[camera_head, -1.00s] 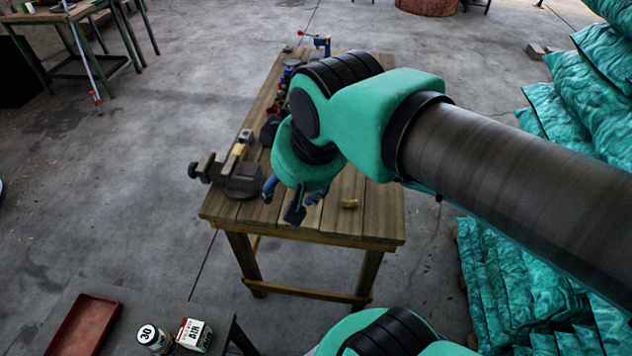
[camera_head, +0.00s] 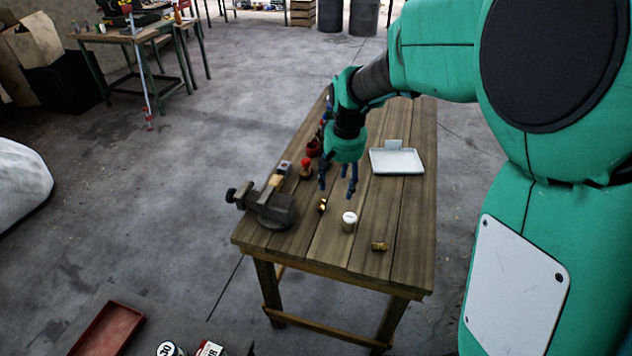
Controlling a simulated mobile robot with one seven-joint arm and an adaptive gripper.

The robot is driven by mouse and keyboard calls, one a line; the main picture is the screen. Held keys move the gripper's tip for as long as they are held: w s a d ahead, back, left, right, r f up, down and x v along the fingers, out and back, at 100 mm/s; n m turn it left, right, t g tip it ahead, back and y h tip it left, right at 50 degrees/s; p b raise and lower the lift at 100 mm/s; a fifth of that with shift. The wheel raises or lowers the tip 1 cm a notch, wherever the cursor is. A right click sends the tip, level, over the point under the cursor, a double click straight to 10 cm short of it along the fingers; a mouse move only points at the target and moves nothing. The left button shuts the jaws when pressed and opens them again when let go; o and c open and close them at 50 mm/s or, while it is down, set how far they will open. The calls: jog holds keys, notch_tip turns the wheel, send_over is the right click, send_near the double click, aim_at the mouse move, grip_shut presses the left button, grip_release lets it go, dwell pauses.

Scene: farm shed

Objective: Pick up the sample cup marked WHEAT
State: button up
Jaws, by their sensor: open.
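A small cup with a white top (camera_head: 349,218) stands upright on the wooden workbench (camera_head: 405,225), near its front half. Any marking on it is too small to read, so I cannot tell whether it says WHEAT. My gripper (camera_head: 337,189) points down above the bench, with its blue-tipped fingers spread apart and nothing between them. It appears a little behind and left of the cup in the picture, not touching it.
A bench vise (camera_head: 268,206) sits on the left edge. Small brass pieces (camera_head: 379,246) lie near the cup. A red-topped item (camera_head: 306,167) stands behind the vise. A white tray (camera_head: 397,163) lies at the back right. The front right boards are mostly clear.

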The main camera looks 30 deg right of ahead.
jog(key=m+g, duration=0.1)
send_over(350, 217)
notch_tip(350, 217, down, 11)
jog(key=shift+d+r+p, duration=0.15)
jog(key=shift+r+p, duration=0.05)
jog(key=shift+p, duration=0.15)
jog(key=shift+f, duration=0.1)
jog(key=shift+f+b, duration=0.5)
jog(key=shift+f, duration=3.65)
jog(key=shift+f, duration=0.1)
jog(key=shift+f+b, duration=0.4)
jog(key=shift+f, duration=2.1)
jog(key=c, duration=1.3)
